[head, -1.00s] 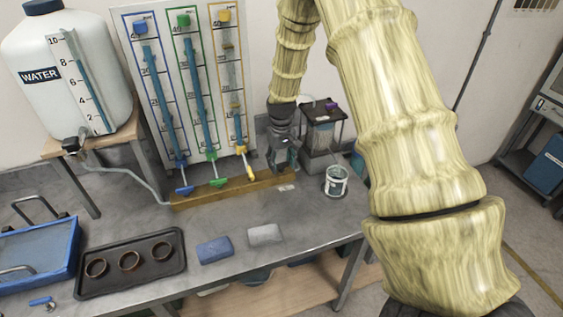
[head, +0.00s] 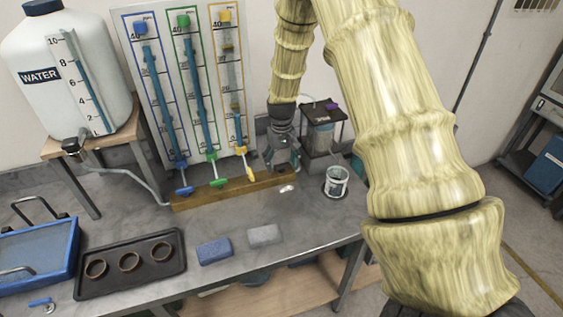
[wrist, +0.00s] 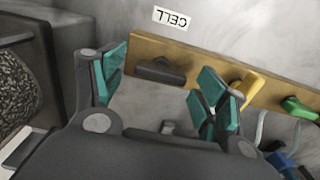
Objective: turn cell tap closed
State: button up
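The cell tap (wrist: 160,72) is a dark grey handle on the wooden strip (wrist: 205,68). An upside-down CELL label (wrist: 173,17) lies near it in the wrist view. The handle lies roughly along the strip. My gripper (wrist: 162,92) is open, with one teal-padded finger on each side of the tap's position in the picture. No contact with the handle shows. In the head view my gripper (head: 281,160) hangs over the right end of the strip and hides the tap.
A yellow tap (wrist: 246,84) and a green tap (wrist: 298,107) sit farther along the strip; a blue tap (head: 184,190) is left of them. A dark-topped apparatus (head: 322,112) stands close on the right.

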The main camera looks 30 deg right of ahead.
aim_at(282, 164)
notch_tip(282, 164, up, 12)
dwell(0.8)
jog(key=shift+f, duration=0.1)
dwell(0.4)
